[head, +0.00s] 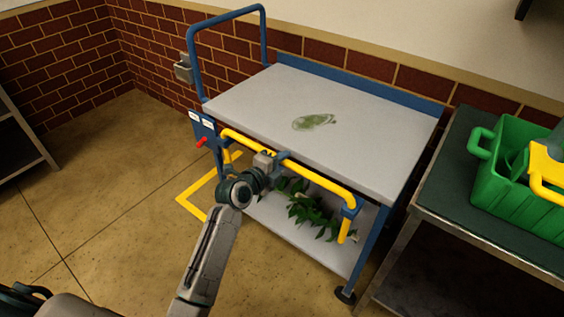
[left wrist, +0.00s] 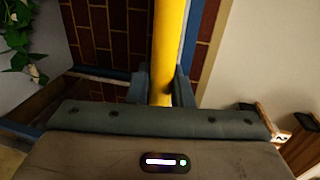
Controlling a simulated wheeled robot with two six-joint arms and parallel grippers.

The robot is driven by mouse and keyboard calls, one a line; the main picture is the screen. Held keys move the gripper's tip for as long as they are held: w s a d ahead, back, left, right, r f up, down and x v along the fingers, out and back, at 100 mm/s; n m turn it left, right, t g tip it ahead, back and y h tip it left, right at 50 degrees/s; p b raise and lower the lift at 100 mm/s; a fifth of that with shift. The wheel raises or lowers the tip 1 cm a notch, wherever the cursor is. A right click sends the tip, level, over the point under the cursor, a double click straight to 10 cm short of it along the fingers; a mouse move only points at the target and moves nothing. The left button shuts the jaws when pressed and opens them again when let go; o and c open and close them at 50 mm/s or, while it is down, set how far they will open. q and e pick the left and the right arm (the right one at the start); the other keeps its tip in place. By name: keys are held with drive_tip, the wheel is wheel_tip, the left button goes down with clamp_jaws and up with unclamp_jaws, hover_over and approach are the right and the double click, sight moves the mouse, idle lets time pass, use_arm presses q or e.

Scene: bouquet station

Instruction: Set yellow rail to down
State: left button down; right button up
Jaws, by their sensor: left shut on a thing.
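The yellow rail (head: 320,180) runs along the near long side of the cart (head: 250,95), just below the top's edge, with bent ends pointing down. My left gripper (head: 281,156) is shut on the rail, left of its middle. In the left wrist view the rail (left wrist: 168,45) passes between the two fingers (left wrist: 162,88) of my gripper. The fingers hide a short piece of the rail. My right gripper is not in view.
Leafy stems (head: 312,212) lie on the lower shelf. A green crate (head: 510,185) stands on the bench at right. The floor at left is clear.

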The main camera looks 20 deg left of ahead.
use_arm(q)
drive_tip(key=shift+s+f, duration=0.1)
drive_tip(key=shift+f, duration=0.2)
drive_tip(key=c, duration=1.3)
unclamp_jaws()
drive_tip(key=shift+f, duration=0.1)
drive_tip(key=shift+c, duration=0.2)
drive_tip(key=v, duration=1)
drive_tip(key=shift+s, duration=0.35)
drive_tip(key=shift+a, duration=0.1)
